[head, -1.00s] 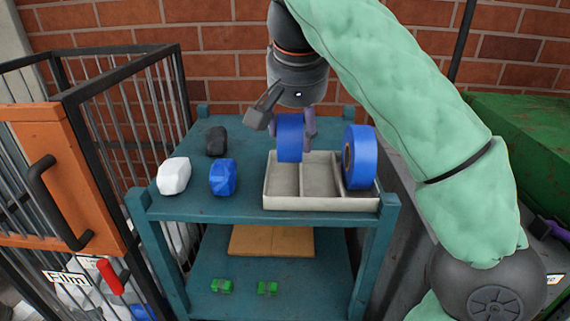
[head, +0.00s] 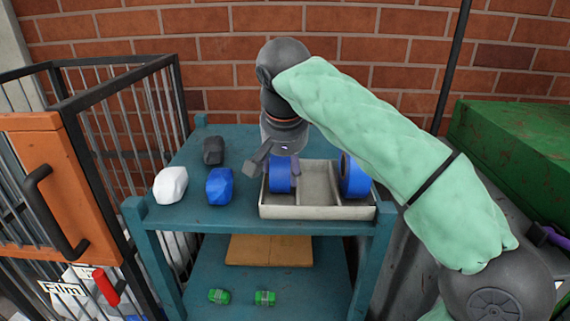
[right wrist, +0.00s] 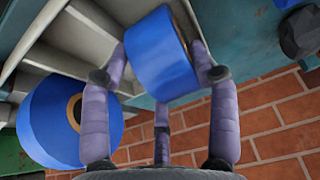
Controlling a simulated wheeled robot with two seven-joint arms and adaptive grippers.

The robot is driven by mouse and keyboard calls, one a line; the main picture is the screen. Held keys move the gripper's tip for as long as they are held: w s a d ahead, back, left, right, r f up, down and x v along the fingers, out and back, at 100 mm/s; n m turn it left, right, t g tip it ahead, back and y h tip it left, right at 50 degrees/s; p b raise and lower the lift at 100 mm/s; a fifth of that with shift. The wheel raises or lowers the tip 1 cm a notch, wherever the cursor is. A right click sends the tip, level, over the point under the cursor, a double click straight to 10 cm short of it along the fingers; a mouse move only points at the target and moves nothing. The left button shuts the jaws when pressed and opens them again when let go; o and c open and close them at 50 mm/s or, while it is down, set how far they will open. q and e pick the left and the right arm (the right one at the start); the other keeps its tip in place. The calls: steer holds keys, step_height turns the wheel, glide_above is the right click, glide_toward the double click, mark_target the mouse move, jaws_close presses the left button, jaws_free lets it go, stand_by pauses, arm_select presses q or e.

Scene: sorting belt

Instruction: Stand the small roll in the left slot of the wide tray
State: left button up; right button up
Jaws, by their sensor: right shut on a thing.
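The wide tray (head: 318,212) is pale grey with several slots and sits at the right of the teal cart's top. The small blue roll (head: 280,176) is upright at the left slot, its lower part inside the slot in the head view. I cannot tell whether it touches the slot floor. My right gripper (head: 279,163) is shut on it from above; its purple fingers flank the roll (right wrist: 158,56) in the right wrist view. A larger blue roll (head: 352,176) stands in the right slot and also shows in the right wrist view (right wrist: 48,122). My left gripper is not in view.
A white lump (head: 171,185), a blue lump (head: 219,187) and a black lump (head: 214,150) lie left of the tray. Green pieces (head: 265,298) and a tan board (head: 270,250) are on the lower shelf. A barred cage (head: 75,110) stands left, a brick wall behind.

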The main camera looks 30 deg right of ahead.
steer(key=shift+a, duration=0.1)
steer(key=shift+f, duration=0.2)
steer(key=o, duration=1.2)
steer(key=shift+o, duration=0.2)
steer(key=shift+r, duration=0.25)
steer(key=p+v, duration=0.1)
steer(key=v, duration=1.1)
steer(key=shift+p, duration=0.4)
steer(key=shift+w, duration=0.1)
